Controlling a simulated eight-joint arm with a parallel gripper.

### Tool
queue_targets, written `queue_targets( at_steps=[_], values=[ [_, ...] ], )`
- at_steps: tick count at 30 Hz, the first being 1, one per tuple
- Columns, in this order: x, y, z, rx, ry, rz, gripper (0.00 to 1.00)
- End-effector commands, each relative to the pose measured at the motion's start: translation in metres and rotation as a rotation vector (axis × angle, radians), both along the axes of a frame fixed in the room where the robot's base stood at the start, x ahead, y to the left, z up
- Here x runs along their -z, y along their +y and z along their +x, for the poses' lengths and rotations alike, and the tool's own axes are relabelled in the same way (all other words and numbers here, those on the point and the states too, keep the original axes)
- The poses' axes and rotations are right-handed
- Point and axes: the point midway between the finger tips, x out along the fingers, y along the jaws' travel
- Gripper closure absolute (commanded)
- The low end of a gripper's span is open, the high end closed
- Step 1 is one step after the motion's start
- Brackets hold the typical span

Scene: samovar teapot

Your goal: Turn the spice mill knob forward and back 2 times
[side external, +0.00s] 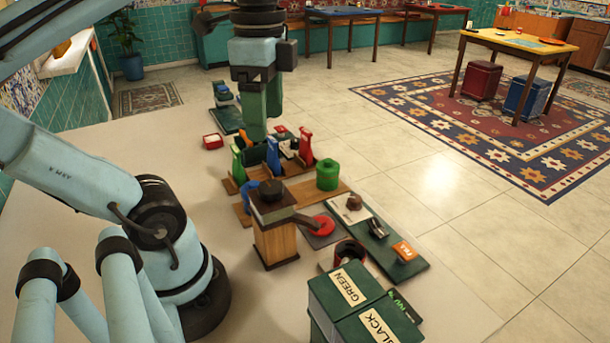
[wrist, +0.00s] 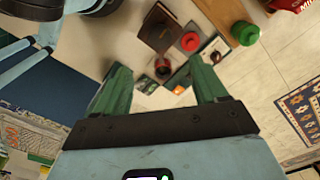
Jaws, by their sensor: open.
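A wooden box with a dark top, which looks like the spice mill (side external: 275,240), stands upright on the counter. A dark round knob (side external: 271,188) sits on its top, and a dark arm reaches right from it toward a red disc (side external: 321,225). The mill's dark top also shows in the wrist view (wrist: 160,34), beyond the fingers. My gripper (side external: 262,125) points down behind the mill, near the coloured levers and apart from the knob. In the wrist view my gripper (wrist: 158,66) has its green fingers spread with nothing held between them.
Red, blue and green levers (side external: 272,158) stand behind the mill. A green canister (side external: 327,175) is to its right. A dark board (side external: 395,250) carries small parts. The counter's left side is clear.

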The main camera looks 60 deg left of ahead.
Motion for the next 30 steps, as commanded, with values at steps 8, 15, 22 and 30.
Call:
queue_targets(
  at_steps=[8, 15, 22, 30],
  values=[
    [0.014, 0.000, 0.000, 0.000, 0.000, 0.000, 0.28],
    [0.055, 0.000, 0.000, 0.000, 0.000, 0.000, 0.28],
    [0.093, 0.000, 0.000, 0.000, 0.000, 0.000, 0.28],
    [0.118, 0.000, 0.000, 0.000, 0.000, 0.000, 0.28]
  ],
)
